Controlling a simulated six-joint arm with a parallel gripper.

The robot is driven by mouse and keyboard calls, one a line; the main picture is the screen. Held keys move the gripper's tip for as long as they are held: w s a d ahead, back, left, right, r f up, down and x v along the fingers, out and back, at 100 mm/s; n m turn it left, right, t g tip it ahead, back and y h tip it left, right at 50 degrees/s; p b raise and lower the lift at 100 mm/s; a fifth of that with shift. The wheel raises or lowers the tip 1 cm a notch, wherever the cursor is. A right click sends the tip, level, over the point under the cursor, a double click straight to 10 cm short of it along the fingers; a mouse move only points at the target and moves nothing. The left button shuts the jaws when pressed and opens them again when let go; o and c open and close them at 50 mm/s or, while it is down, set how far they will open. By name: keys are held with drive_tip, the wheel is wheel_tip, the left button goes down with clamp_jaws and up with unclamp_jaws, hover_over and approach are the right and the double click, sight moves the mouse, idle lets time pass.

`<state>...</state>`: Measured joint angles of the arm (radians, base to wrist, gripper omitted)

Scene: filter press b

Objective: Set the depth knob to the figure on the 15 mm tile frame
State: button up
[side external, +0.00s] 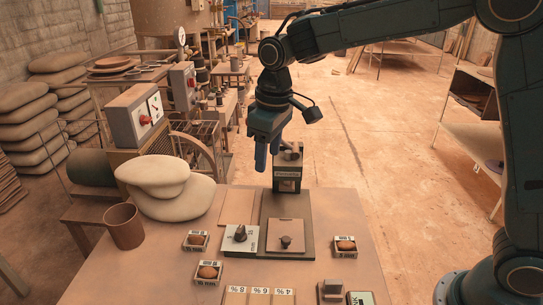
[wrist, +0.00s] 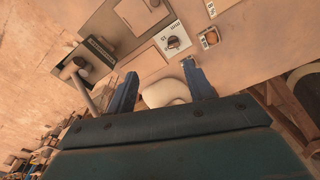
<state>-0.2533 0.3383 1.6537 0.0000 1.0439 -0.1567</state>
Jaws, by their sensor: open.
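A black knob (side external: 240,234) sits on a pale marked plate on the table, left of the press; in the wrist view the knob (wrist: 173,43) is ahead of the fingers. Its setting is too small to read. Small labelled tile frames with brown domes stand at the left (side external: 196,241), front left (side external: 208,272) and right (side external: 345,246). One frame (wrist: 209,38) shows beside the plate in the wrist view. I cannot tell which reads 15 mm. My gripper (side external: 267,160) is open and empty, high above the table's back edge, behind the knob and apart from it.
The press has a dark base (side external: 270,213) and an upright head (side external: 287,181) close to my gripper. Pale stacked sacks (side external: 172,198) and a brown cup (side external: 124,226) stand at left. Percent-marked strips (side external: 258,297) lie at the front.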

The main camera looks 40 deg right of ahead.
drive_tip(key=n+g, duration=0.1)
hover_over(240, 229)
wheel_tip(240, 229, down, 8)
drive_tip(key=shift+f, duration=6.85)
drive_tip(key=shift+c, duration=0.4)
drive_tip(key=c, duration=0.9)
